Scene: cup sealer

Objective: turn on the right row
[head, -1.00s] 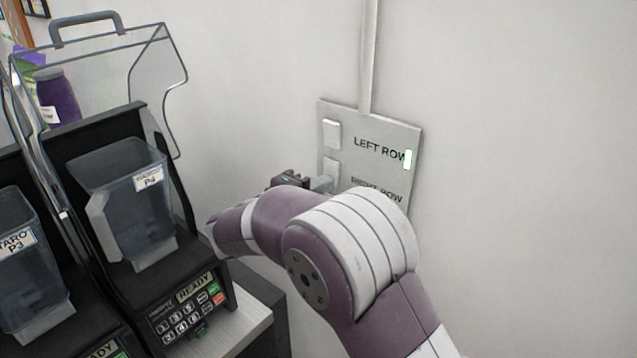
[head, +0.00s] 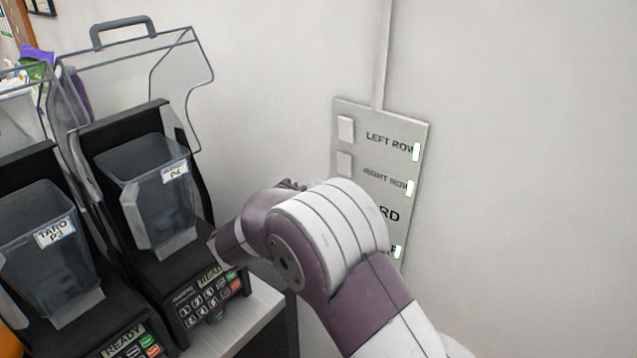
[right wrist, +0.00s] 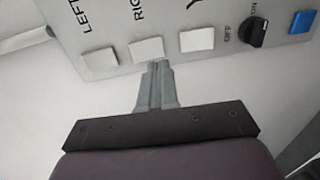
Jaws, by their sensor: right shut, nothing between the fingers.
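The grey switch panel (head: 355,220) is on the wall, with the LEFT ROW button (head: 346,129) above the RIGHT ROW button (head: 344,163). Green lights show beside the LEFT ROW label and the RIGHT ROW label; the right row light (head: 410,188) is lit. My right gripper (head: 291,184) is mostly hidden behind my arm, to the lower left of the buttons. In the right wrist view my right gripper (right wrist: 157,68) is shut and empty, its tips just below the RIGHT ROW button (right wrist: 146,49); whether they touch is unclear. My left gripper is out of view.
Dispensers with clear bins (head: 150,195) and keypads (head: 208,302) stand on a counter (head: 250,322) at the left. A third white button (right wrist: 196,40), a black knob (right wrist: 254,31) and a blue button (right wrist: 302,22) are on the panel. Wall to the right is clear.

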